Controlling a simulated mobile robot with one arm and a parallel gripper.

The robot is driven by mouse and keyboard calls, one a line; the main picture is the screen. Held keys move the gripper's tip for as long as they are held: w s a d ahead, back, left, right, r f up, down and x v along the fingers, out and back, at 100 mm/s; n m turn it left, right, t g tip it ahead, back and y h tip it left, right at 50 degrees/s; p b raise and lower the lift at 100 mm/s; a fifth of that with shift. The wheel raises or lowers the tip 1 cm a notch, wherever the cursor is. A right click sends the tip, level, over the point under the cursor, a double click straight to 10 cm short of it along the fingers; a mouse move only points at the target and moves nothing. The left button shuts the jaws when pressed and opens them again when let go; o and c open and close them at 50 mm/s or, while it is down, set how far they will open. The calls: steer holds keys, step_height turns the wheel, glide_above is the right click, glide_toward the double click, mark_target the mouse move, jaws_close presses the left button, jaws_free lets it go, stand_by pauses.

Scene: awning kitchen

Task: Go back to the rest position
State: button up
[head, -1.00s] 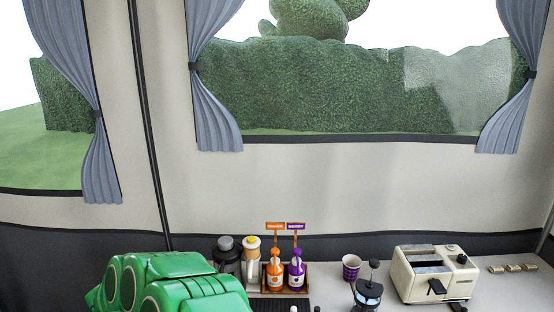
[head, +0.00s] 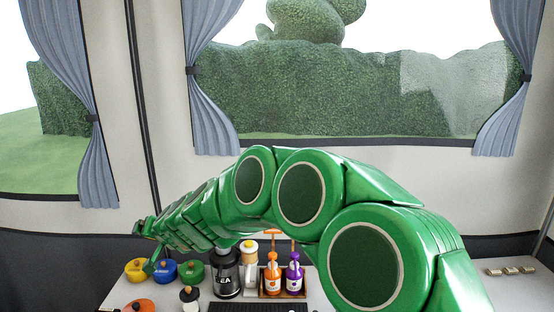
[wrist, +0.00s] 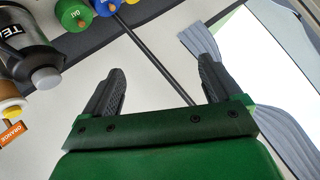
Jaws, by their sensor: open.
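My gripper (wrist: 160,88) is open in the wrist view, with its two dark fingers apart and nothing between them. Beyond the fingers are the pale tent wall and a dark pole. In the head view my green arm arches across the middle from the lower right to the left. Its far end, with my gripper (head: 146,232), is at the left above the counter (head: 119,292), too small there to show the fingers clearly. The arm hides the right-middle part of the counter.
Yellow (head: 137,270), blue (head: 164,271) and green (head: 190,271) pots stand at the counter's left. A black tea flask (head: 227,275), a yellow-topped jar (head: 249,254) and orange (head: 272,277) and purple (head: 293,278) bottles stand nearby. Small blocks (head: 511,270) lie at right.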

steer(key=s+d+f+g+h, duration=0.1)
steer(key=s+d+g+h, duration=0.3)
steer(key=s+d, duration=1.5)
steer(key=s+d+f+m+g+h, duration=0.1)
steer(key=s+d+g+h, duration=0.3)
steer(key=s+d, duration=1.6)
steer(key=d+f+g, duration=0.1)
steer(key=d, duration=0.6)
steer(key=shift+s+d+g, duration=0.15)
steer(key=shift+s+g, duration=0.15)
